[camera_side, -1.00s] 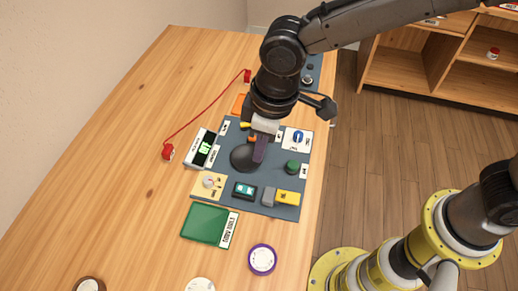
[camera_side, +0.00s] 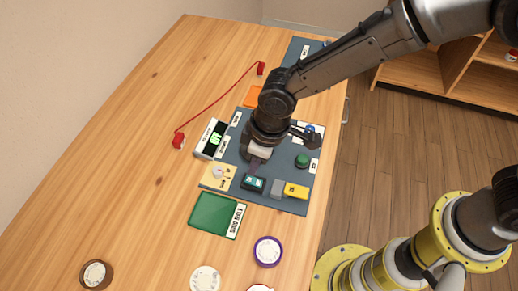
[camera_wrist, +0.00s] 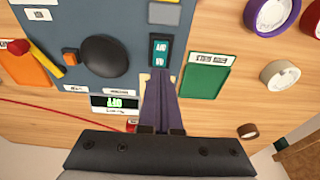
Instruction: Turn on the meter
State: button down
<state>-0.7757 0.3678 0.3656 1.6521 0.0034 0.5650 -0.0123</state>
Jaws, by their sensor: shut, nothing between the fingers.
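The meter appears to be the white box with a dark screen and green characters (camera_side: 211,138), at the left edge of the grey panel; it also shows in the wrist view (camera_wrist: 116,103). The characters are too small to read surely. A teal rocker switch (camera_side: 254,184) sits on the panel's front part and shows upright in the wrist view (camera_wrist: 160,52). My gripper (camera_side: 254,167) is shut and empty, its purple-grey fingers (camera_wrist: 160,75) pointing at the near end of the teal switch. I cannot tell whether they touch it.
A black dome (camera_wrist: 105,56), a green button (camera_side: 302,160) and a yellow block (camera_side: 296,191) are on the panel (camera_side: 288,205). A green tray (camera_side: 214,213) and several round rolls, one purple (camera_side: 268,251), lie in front. A red cord (camera_side: 220,102) runs at left.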

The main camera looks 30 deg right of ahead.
aim_at(251, 180)
jog(key=shift+w+a+f, duration=0.15)
jog(key=shift+f, duration=0.95)
jog(key=shift+w+a+f, duration=0.15)
jog(key=shift+f, duration=0.9)
jog(key=shift+f, duration=0.1)
jog(key=shift+w+a+f, duration=0.1)
jog(key=shift+f, duration=0.05)
jog(key=shift+s+d, duration=0.65)
jog(key=shift+r, duration=0.2)
